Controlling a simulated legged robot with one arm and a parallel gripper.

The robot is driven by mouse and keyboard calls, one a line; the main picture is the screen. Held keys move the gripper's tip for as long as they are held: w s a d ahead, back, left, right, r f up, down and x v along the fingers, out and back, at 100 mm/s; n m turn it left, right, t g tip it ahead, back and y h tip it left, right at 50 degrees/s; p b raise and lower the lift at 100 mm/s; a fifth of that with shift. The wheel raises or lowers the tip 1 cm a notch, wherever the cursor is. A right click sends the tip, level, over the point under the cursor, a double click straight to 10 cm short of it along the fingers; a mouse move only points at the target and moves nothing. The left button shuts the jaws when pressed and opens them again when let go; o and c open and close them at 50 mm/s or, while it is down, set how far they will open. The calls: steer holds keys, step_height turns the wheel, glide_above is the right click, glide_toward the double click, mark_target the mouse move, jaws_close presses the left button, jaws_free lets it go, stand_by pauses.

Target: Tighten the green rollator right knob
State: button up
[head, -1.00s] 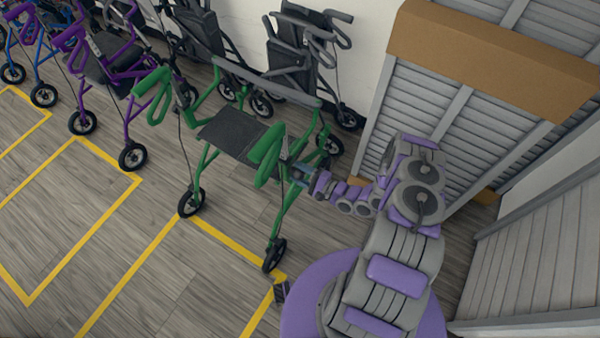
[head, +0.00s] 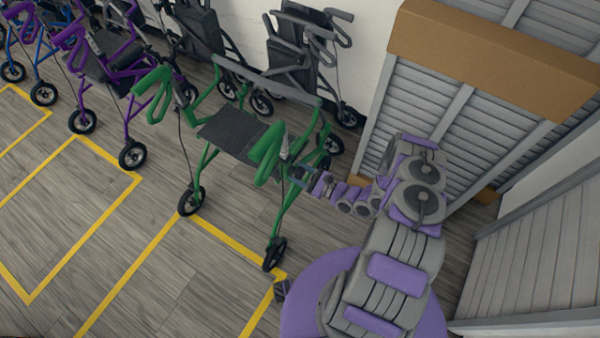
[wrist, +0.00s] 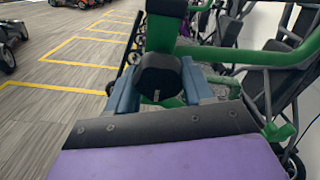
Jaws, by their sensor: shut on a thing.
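The green rollator (head: 228,137) stands upright in the middle of the head view, with a dark seat and green handles. My gripper (head: 300,172) reaches its right side from the right, just below the right handle (head: 268,152). In the wrist view, the black knob (wrist: 160,75) sits between the two blue fingers of my gripper (wrist: 156,88), against the green frame tube (wrist: 162,30). The fingers are shut on the knob. In the head view the knob is too small and covered to make out.
Purple (head: 105,75) and blue rollators stand in a row to the left. Dark folded walkers (head: 300,60) stand along the wall behind. A slatted grey unit with a brown top (head: 490,55) is at the right. Yellow lines (head: 140,275) mark open floor in front.

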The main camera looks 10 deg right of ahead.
stand_by(0.6)
steer(key=o, duration=1)
steer(key=shift+c, duration=0.2)
steer(key=p+v, duration=0.3)
steer(key=v, duration=1.4)
steer(key=shift+s+d, duration=0.2)
steer(key=shift+w, duration=0.1)
